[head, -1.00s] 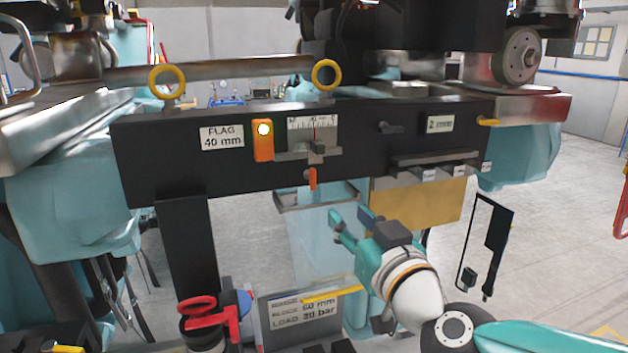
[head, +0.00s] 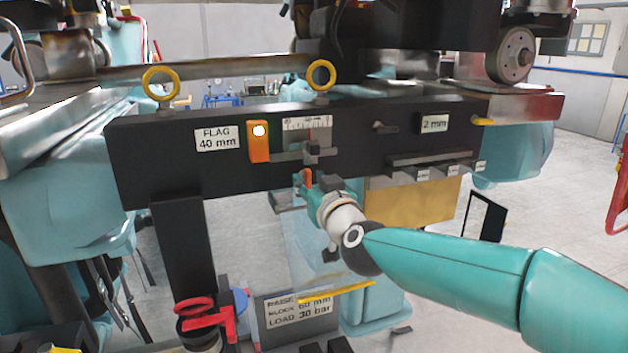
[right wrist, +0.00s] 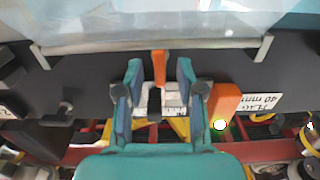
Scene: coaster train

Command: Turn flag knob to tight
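The flag knob (head: 308,178) is a small orange lever under the black beam, below the slider and scale (head: 310,132). My right gripper (head: 307,187) is at the knob in the head view and partly covers it. In the right wrist view the two teal fingers of my right gripper (right wrist: 159,72) are open, one on each side of the orange knob (right wrist: 159,67), with gaps between. An orange box with a lit lamp (head: 259,148) sits left of the scale, beside the "FLAG 40 mm" label (head: 217,138). My left gripper is not in view.
The black beam (head: 160,150) carries two yellow rings (head: 160,84) and a "2 mm" label (head: 434,123). A shelf with small tags (head: 425,168) is right of the gripper. A sign (head: 300,309) and a red handle (head: 206,318) stand below.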

